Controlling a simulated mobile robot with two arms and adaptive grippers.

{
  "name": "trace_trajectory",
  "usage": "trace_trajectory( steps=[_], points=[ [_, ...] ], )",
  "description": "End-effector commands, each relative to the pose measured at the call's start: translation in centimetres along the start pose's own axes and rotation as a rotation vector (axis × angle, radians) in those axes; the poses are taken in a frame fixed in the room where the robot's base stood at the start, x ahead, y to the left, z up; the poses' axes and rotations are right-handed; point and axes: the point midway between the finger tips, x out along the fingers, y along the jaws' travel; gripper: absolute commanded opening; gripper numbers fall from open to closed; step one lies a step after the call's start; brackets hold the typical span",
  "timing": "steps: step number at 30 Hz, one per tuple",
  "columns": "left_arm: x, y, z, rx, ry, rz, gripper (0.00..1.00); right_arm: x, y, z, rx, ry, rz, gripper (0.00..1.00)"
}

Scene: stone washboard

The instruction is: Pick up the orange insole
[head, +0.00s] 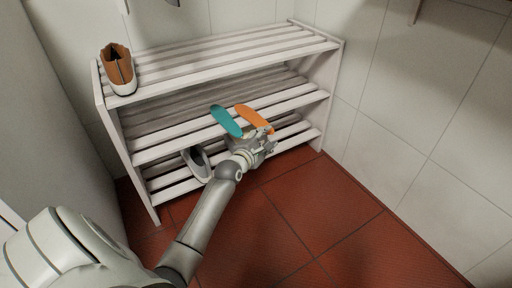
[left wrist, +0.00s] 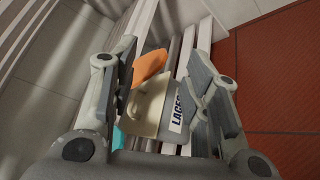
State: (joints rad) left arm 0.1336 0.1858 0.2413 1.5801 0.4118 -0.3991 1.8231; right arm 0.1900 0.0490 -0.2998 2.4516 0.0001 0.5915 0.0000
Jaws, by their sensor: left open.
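The orange insole (head: 254,118) lies on the middle shelf of the white slatted rack, to the right of a teal insole (head: 226,120). My left gripper (head: 264,144) is at the front of that shelf, just in front of the orange insole's near end. In the left wrist view my gripper (left wrist: 164,76) is open. The orange insole (left wrist: 150,65) shows beyond a small beige and grey item marked "LACES" (left wrist: 150,103), which sits between the fingers. The insole's lower part is hidden behind that item. My right gripper is not in view.
The white rack (head: 318,95) has slatted shelves. A brown and white shoe (head: 118,70) stands on top at the left, and a grey shoe (head: 196,163) is on the bottom shelf. A tiled wall is close on the right. The red floor (head: 310,215) in front is clear.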

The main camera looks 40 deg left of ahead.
Motion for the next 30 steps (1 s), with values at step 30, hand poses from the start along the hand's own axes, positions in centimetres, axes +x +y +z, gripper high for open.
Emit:
trace_trajectory(
  steps=[30],
  points=[
    [-6.9,-0.4,-0.2,0.027,0.009,-0.009,0.3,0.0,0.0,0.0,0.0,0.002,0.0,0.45]
  ],
)
